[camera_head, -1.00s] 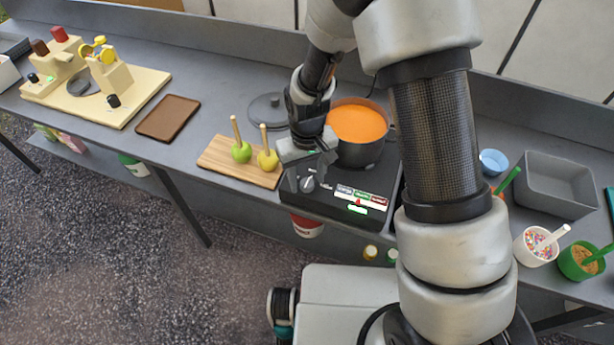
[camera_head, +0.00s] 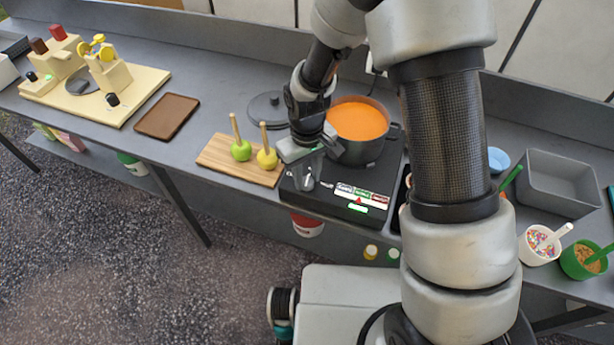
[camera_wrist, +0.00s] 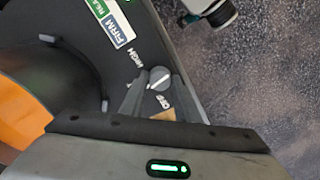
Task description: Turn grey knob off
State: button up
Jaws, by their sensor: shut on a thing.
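The grey knob (camera_wrist: 160,78) sits on the dark cooker's front panel, with a white pointer line on its face. In the wrist view the panel reads "HIGH" on one side of the knob and "OFF" near the other. The pointer line slants between them. My gripper (camera_wrist: 150,92) is shut on the knob, one finger on each side. A pot of orange liquid (camera_head: 357,120) stands on the cooker.
A wooden board (camera_head: 222,160) with two apples on sticks lies left of the cooker. A grey lid (camera_head: 268,108) lies behind it. A grey bin (camera_head: 558,182) and topping cups (camera_head: 538,247) stand at the right. The counter's front edge is close to the cooker.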

aim_at(307, 181)
jog(key=n+b, duration=0.1)
jog(key=n, duration=1)
jog(key=shift+n+p, duration=0.4)
dwell(0.3)
jog(key=o, duration=1)
jog(key=shift+r, duration=0.1)
notch_tip(307, 181, up, 17)
jog(key=shift+r+p, duration=0.2)
jog(key=shift+p, duration=0.3)
